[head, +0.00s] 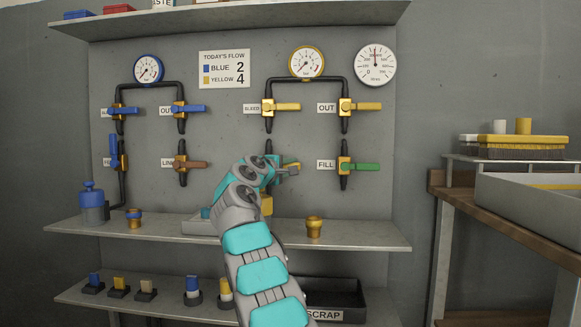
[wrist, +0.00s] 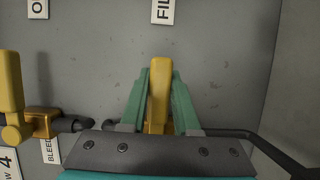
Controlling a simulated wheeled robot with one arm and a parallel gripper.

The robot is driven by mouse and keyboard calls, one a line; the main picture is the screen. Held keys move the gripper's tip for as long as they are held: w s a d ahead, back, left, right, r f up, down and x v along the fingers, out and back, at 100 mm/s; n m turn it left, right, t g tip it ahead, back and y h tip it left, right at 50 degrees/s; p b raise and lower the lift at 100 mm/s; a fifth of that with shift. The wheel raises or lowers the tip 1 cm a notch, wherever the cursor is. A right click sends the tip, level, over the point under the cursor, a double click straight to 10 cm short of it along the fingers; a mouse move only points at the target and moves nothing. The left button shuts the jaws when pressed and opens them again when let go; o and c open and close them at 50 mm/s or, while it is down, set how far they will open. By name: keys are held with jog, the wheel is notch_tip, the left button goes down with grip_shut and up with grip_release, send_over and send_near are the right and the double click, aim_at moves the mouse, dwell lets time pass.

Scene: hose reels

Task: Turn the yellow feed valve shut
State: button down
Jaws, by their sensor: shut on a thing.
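A yellow valve handle sits between the two teal fingers of my gripper (wrist: 160,76) in the wrist view, and the gripper is shut on it. The yellow handle (wrist: 159,98) points toward the FILL label and lies across its dark pipe. In the head view my gripper (head: 290,168) is at the panel, below the BLEED valve and left of the FILL valve. Only a small yellow part of the held handle shows there. My arm hides the valve body and its label, so I cannot read its name.
The yellow BLEED valve (head: 281,107) is just above, and the yellow OUT valve (head: 361,106) is upper right. The green-handled FILL valve (head: 358,167) is to the right. A brass fitting (head: 314,227) stands on the shelf (head: 360,237) below. Blue valves are on the left.

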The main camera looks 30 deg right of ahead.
jog(key=shift+d+f, duration=0.1)
jog(key=shift+f, duration=0.05)
jog(key=c, duration=0.6)
grip_release()
jog(key=shift+c, duration=0.2)
jog(key=shift+s+a+b, duration=0.25)
jog(key=shift+a+b, duration=0.15)
jog(key=shift+a, duration=0.05)
jog(key=b+v, duration=0.2)
jog(key=v, duration=0.5)
